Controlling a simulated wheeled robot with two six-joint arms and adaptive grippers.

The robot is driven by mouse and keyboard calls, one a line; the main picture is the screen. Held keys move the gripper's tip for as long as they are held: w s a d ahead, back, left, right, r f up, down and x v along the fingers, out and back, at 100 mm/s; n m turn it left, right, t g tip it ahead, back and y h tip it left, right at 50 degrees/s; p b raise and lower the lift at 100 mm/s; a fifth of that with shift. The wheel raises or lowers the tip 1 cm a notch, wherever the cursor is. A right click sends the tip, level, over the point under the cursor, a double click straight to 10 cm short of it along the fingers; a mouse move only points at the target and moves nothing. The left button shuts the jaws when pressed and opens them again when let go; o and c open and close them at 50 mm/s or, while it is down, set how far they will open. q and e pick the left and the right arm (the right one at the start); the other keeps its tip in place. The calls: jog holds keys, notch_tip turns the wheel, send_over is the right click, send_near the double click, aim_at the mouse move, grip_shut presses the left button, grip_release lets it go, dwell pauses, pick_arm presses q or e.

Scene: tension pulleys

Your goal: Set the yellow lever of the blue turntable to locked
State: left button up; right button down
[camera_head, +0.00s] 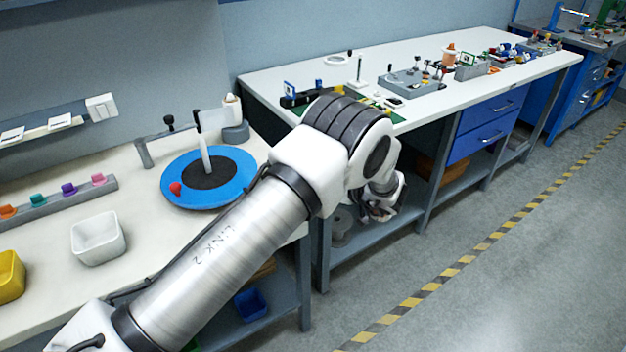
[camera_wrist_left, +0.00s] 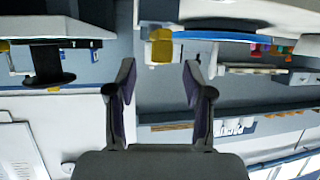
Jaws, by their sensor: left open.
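The blue turntable (camera_head: 238,182) lies on the near white bench, with a dark centre, a white upright post and a red knob. Its yellow lever does not show in the head view, where my left arm covers the ground just right of the disc. In the left wrist view, the turntable's blue edge (camera_wrist_left: 215,36) shows, with a yellow block (camera_wrist_left: 160,46) at its end that may be the lever; its setting cannot be told. My left gripper (camera_head: 380,208) hangs right of the bench, apart from the turntable. Its fingers (camera_wrist_left: 159,80) are open and empty.
A white bin (camera_head: 98,238), a yellow bin (camera_head: 10,277) and a rail of coloured pegs (camera_head: 60,200) stand left of the turntable. A grey stand (camera_head: 235,132) is behind it. A second bench (camera_head: 405,50) carries many parts. The floor at right is clear.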

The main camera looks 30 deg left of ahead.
pick_arm(q)
jog(key=v, duration=0.7)
jog(key=shift+d, duration=0.25)
jog(key=shift+s, duration=0.2)
